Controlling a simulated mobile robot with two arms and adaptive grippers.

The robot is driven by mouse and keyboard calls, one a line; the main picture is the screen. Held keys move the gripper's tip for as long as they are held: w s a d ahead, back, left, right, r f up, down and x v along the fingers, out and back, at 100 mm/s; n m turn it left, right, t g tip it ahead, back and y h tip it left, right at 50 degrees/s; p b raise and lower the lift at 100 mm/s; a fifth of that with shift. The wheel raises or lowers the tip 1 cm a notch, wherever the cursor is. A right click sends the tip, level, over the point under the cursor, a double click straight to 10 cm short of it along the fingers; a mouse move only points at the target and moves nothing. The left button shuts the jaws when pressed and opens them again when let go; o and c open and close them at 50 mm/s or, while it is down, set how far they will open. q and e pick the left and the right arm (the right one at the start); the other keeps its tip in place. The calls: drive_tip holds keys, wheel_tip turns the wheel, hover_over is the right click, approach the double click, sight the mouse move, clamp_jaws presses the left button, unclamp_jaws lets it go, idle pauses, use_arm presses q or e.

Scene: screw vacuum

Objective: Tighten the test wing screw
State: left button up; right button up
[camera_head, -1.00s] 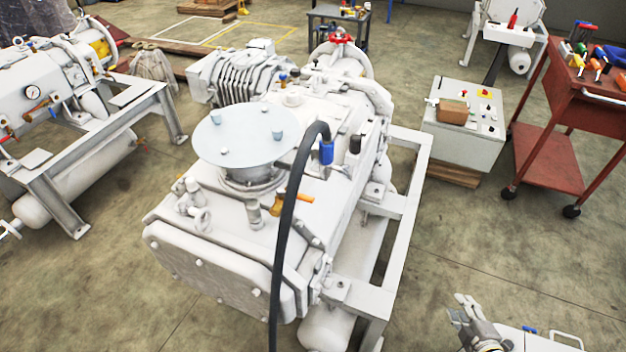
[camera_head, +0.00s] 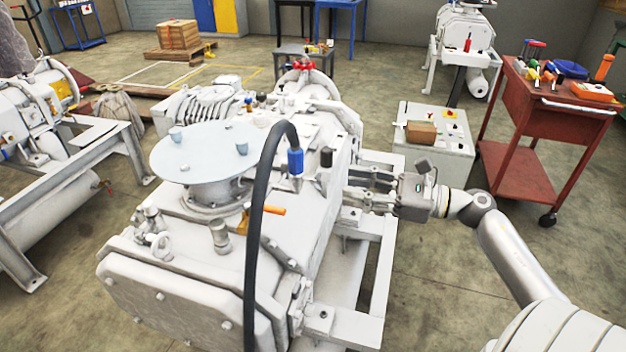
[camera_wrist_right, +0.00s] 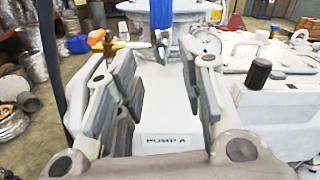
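The white pump machine (camera_head: 300,225) stands in the middle of the head view, with a round pale flange plate (camera_head: 205,152) on top. I cannot clearly pick out the test wing screw. A small pale knob-like fitting (camera_head: 160,243) sits at the pump's front left, but I cannot tell whether it is that screw. My right gripper (camera_head: 346,191) comes in from the right, by the pump's right side. In the right wrist view, its two fingers (camera_wrist_right: 161,78) are apart over the pump top marked "PUMP A", with nothing between them. My left gripper is out of view.
A black hose (camera_head: 258,220) with a blue connector (camera_head: 295,160) arches over the pump, beside an orange lever (camera_head: 274,210). A control box (camera_head: 435,158) and a red tool cart (camera_head: 545,125) stand behind right. Open floor lies at right.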

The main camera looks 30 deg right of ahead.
sight(319, 186)
drive_tip(key=p+x, duration=0.2)
drive_tip(key=x, duration=0.6)
drive_tip(key=shift+w, duration=0.15)
clamp_jaws()
